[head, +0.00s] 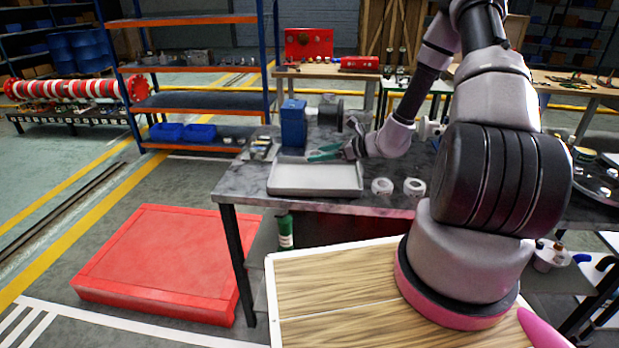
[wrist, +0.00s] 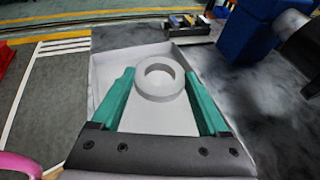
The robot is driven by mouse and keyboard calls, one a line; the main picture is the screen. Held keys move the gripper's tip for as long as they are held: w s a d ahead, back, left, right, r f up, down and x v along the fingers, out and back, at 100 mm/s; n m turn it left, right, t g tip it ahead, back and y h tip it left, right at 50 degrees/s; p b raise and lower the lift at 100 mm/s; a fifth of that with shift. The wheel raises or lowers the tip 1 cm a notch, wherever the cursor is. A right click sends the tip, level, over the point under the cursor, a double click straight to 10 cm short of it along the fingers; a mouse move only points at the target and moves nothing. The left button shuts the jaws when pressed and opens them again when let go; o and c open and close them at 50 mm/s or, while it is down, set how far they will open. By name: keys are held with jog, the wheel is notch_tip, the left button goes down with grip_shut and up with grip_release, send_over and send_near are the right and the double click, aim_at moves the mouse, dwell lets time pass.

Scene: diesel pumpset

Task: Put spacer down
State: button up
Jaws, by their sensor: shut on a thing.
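My gripper (head: 322,153) reaches in over the bench above a shallow light-grey tray (head: 315,193). In the wrist view its two green fingers (wrist: 160,76) stand apart with a grey ring-shaped spacer (wrist: 145,91) between their tips. My gripper is shut on this spacer. The tray's pale floor and rim (wrist: 96,88) lie behind and below it in the wrist view. The gap between spacer and tray floor cannot be judged exactly. The held spacer is hard to make out in the head view.
Two pale rings (head: 382,187) (head: 414,187) lie on the bench right of the tray. A blue box (head: 293,124) stands behind the tray. A small holder with parts (head: 260,149) is at the back left. A red platform (head: 165,262) is on the floor.

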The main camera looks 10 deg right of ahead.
aim_at(321, 180)
notch_tip(321, 180, down, 8)
jog(key=shift+r, duration=0.15)
dwell(0.4)
